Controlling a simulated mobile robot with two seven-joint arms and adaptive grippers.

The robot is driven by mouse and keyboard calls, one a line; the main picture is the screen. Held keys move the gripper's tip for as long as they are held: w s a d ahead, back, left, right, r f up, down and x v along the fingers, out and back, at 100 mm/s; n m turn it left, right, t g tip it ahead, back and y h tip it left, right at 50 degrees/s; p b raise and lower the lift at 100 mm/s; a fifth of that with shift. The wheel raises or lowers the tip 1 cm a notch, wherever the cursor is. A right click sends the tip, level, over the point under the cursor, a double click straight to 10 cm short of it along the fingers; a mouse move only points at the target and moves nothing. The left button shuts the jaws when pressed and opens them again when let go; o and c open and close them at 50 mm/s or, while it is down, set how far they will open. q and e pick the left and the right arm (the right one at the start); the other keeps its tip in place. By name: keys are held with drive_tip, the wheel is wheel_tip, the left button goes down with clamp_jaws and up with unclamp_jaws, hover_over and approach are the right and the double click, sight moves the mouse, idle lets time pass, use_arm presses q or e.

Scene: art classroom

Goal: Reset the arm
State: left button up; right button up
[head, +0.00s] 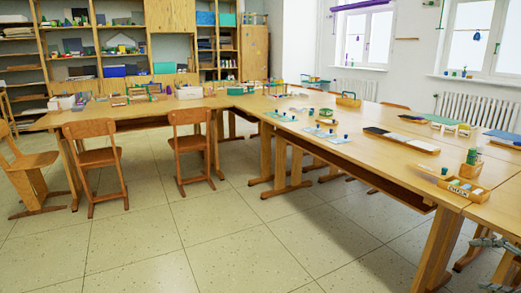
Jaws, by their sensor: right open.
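My right gripper (486,262) shows only in part at the bottom right edge of the head view. Its grey fingers are apart, with nothing seen between them. It is beside the near end of the right-hand wooden table (385,165). The rest of my right arm is out of the picture. My left gripper and left arm are not in view.
Several art supplies lie farther along. Wooden chairs (98,157) stand at the left by the back table (135,108). The tiled floor (215,235) in front is clear.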

drive_tip(key=s+a+f+m+g+h, duration=0.1)
drive_tip(key=s+a+f+m+h, duration=0.1)
drive_tip(key=s+f+m, duration=0.4)
drive_tip(key=s+a+f+m+h, duration=0.2)
drive_tip(key=s+f+m+h, duration=0.15)
drive_tip(key=f, duration=0.55)
drive_tip(key=s+a+f+m+g+h, duration=0.1)
drive_tip(key=s+a+f+m+h, duration=0.1)
drive_tip(key=s+f+m, duration=0.4)
drive_tip(key=s+a+f+m+g+y, duration=0.1)
drive_tip(key=s+a+f+m+g, duration=0.1)
drive_tip(key=a, duration=0.8)
drive_tip(key=s+a+f+m+g+y, duration=0.2)
drive_tip(key=s+a+f+g, duration=0.2)
drive_tip(key=s+a+f, duration=0.3)
drive_tip(key=a+f, duration=0.1)
drive_tip(key=a, duration=0.3)
drive_tip(key=shift+s+f, duration=0.15)
drive_tip(key=shift+s, duration=0.1)
drive_tip(key=shift+c, duration=0.5)
